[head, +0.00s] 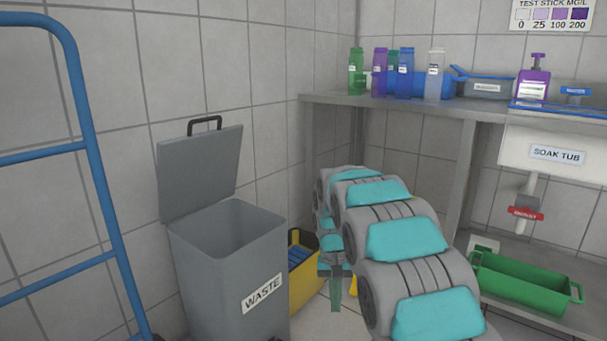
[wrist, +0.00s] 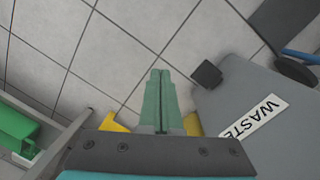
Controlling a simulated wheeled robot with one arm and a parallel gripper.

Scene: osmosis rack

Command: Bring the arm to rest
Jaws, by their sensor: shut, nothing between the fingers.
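My arm (head: 405,240) reaches forward from the lower right in the head view, with grey links and teal covers. My gripper (head: 336,293) points down beside the yellow bin, between the waste bin and the bench. In the wrist view my gripper (wrist: 160,75) has its two green fingers pressed together over the tiled floor. Nothing is between the fingers.
A grey waste bin (head: 205,285) stands left of my gripper with its lid up. A yellow bin (head: 305,283) is behind it. A blue trolley frame (head: 90,150) is at the left. A bench (head: 440,104) with bottles and a green tray (head: 520,285) are at the right.

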